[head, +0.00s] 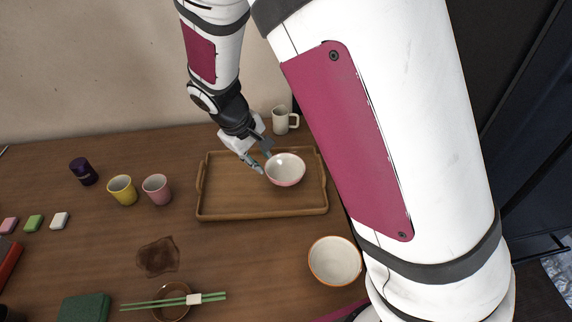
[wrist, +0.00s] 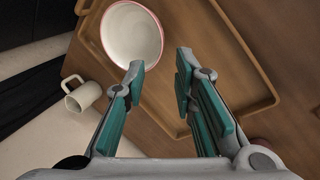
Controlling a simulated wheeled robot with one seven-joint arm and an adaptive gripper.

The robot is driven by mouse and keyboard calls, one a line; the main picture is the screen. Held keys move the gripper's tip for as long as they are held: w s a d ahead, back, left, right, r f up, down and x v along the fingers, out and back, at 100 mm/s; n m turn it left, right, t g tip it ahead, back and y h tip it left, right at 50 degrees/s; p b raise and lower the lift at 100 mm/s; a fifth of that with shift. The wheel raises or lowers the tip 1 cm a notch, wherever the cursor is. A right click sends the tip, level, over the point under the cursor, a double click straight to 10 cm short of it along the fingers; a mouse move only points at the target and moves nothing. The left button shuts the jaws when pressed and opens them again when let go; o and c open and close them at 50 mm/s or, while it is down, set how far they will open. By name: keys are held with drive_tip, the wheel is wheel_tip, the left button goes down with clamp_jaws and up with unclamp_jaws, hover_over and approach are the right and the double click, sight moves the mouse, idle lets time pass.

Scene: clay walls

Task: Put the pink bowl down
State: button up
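The pink bowl (head: 285,172), white inside with a pink rim and outside, appears upright in the right part of the wooden tray (head: 235,213). In the wrist view the bowl (wrist: 125,32) is at the top, cut off by the frame edge. My gripper (head: 262,160) is at the bowl's left side in the head view. In the wrist view my gripper (wrist: 160,62) has its fingers clearly apart. The left fingertip overlaps the bowl's lower rim and the right one is outside it, with a visible gap between fingers and rim. Contact under the bowl is hidden.
A white mug (head: 281,121) stands behind the tray. A yellow cup (head: 122,190) and a pink cup (head: 156,189) stand left of it. An orange-rimmed bowl (head: 334,262) is in front, right. Green chopsticks (head: 150,303) lie across a brown bowl (head: 172,312). The tray's left half is empty.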

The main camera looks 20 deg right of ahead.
drive_tip(key=s+d+r+m+y, duration=0.1)
drive_tip(key=s+d+r+m, duration=0.15)
drive_tip(key=s+r, duration=0.45)
drive_tip(key=s+d+r+m+y, duration=0.2)
drive_tip(key=s+d+r, duration=0.2)
drive_tip(key=s+r, duration=0.4)
drive_tip(key=s+r+m, duration=0.1)
drive_tip(key=s+r, duration=0.2)
drive_tip(key=s, duration=1.1)
drive_tip(key=shift+s+d+y, duration=0.3)
drive_tip(key=shift+d, duration=0.1)
drive_tip(key=shift+m, duration=0.25)
wheel_tip(320, 180, up, 7)
drive_tip(key=t+p, duration=0.2)
drive_tip(key=p, duration=0.4)
drive_tip(key=shift+r, duration=0.2)
